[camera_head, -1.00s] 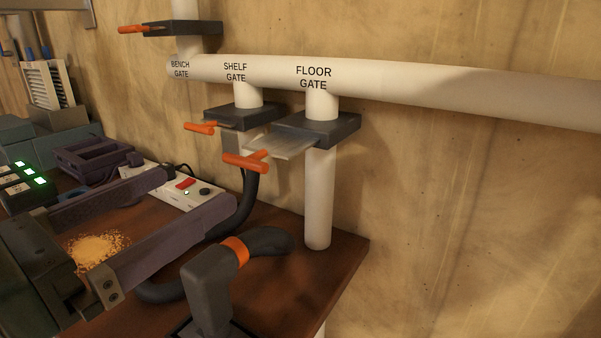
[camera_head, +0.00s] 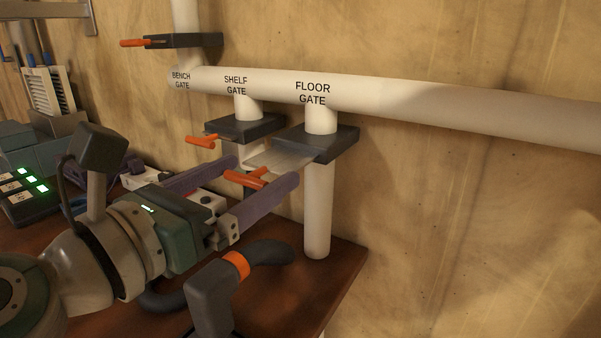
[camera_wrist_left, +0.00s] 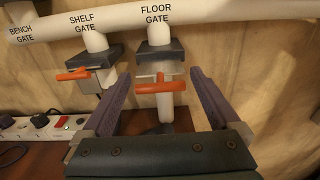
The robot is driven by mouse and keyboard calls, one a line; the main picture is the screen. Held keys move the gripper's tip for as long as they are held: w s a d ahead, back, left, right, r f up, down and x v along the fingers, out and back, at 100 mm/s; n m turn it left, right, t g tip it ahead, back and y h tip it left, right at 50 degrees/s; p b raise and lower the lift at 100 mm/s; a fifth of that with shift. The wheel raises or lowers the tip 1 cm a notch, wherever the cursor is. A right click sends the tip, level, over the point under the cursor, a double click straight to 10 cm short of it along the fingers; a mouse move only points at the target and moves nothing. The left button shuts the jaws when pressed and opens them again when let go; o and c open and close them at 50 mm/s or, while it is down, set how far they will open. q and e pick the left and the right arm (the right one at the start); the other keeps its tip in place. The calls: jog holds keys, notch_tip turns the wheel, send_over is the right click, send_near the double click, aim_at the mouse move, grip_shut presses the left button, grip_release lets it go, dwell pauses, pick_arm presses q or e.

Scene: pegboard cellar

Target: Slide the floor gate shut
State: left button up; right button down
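The floor gate is a dark housing (camera_head: 335,143) on the white pipe, under the FLOOR GATE label. Its pale metal slide plate (camera_head: 283,158) sticks out toward me and ends in an orange T-shaped handle (camera_head: 243,179). My left gripper (camera_head: 265,170) is open, with its long purple fingers pointing at the housing, one either side of the plate and handle. In the left wrist view the handle (camera_wrist_left: 160,87) lies between the spread fingers, with a gap on each side. My right gripper is in neither view.
The shelf gate's orange handle (camera_head: 203,142) is close to the left gripper's far finger, outside it. The bench gate (camera_head: 183,41) is higher at left. A black hose with an orange band (camera_head: 238,264) lies below the arm. A power strip (camera_wrist_left: 50,130) stands at left.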

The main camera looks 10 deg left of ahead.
pick_arm(q)
grip_shut()
dwell(0.6)
